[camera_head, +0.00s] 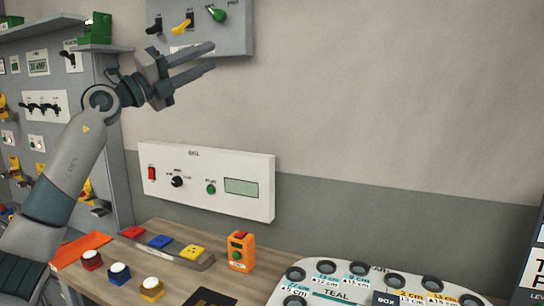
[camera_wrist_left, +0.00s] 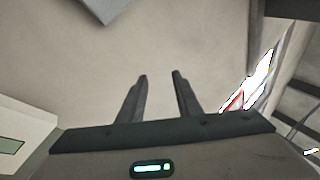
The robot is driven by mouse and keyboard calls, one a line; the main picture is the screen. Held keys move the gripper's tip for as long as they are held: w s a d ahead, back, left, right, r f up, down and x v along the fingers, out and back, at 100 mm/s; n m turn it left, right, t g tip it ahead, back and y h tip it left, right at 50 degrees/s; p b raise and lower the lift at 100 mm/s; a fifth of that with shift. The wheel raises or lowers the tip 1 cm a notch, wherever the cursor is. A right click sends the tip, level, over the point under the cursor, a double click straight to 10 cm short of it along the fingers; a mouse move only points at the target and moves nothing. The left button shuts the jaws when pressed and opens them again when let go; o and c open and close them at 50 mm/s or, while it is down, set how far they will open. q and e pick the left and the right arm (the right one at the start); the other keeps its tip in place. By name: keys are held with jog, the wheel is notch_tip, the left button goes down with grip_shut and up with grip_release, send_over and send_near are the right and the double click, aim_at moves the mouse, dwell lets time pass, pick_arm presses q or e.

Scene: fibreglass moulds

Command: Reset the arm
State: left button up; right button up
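My left arm comes in from the left of the head view. Its gripper (camera_head: 212,58) is raised in front of the wall, above the white control panel and just below the upper grey panel. The two fingers point right and are apart, with nothing between them. In the left wrist view the same fingers (camera_wrist_left: 160,82) stand apart and empty against the plain wall. My right arm and gripper do not show in either view.
A white panel (camera_head: 208,182) hangs on the wall, with a grey panel (camera_head: 205,38) above. The table (camera_head: 190,281) below holds several buttons, an orange box (camera_head: 241,251) and a white board with holes (camera_head: 350,270). A grey cabinet (camera_head: 112,150) stands left. The wall right of the gripper is clear.

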pick_arm(q)
jog(key=s+a+f+n+t+y, duration=0.1)
jog(key=s+a+f+n+y, duration=0.55)
jog(key=f, duration=1.25)
jog(key=s+a+f+n+t+y, duration=0.15)
jog(key=f+n+y, duration=0.55)
jog(key=f+n, duration=0.95)
jog(key=s+a+f+n+t+y, duration=0.1)
jog(key=s+a+f+n+y, duration=0.4)
jog(key=f, duration=1.6)
jog(key=s+d+f+n+g, duration=0.2)
jog(key=s+f+n+g, duration=0.45)
jog(key=s+f, duration=1.2)
jog(key=s+d+f+m+g+h, duration=0.15)
jog(key=s+f+g, duration=0.25)
jog(key=s, duration=0.7)
jog(key=s+d+f+g, duration=0.3)
jog(key=s+f+g, duration=0.1)
jog(key=s, duration=0.7)
notch_tip(320, 180, down, 27)
jog(key=s+g, duration=0.1)
jog(key=s+a+f+g, duration=0.1)
jog(key=s+a+f, duration=0.2)
jog(key=s+f, duration=1.5)
jog(key=shift+s+f+m, duration=0.3)
jog(key=shift+s+f, duration=0.05)
jog(key=shift+s, duration=0.05)
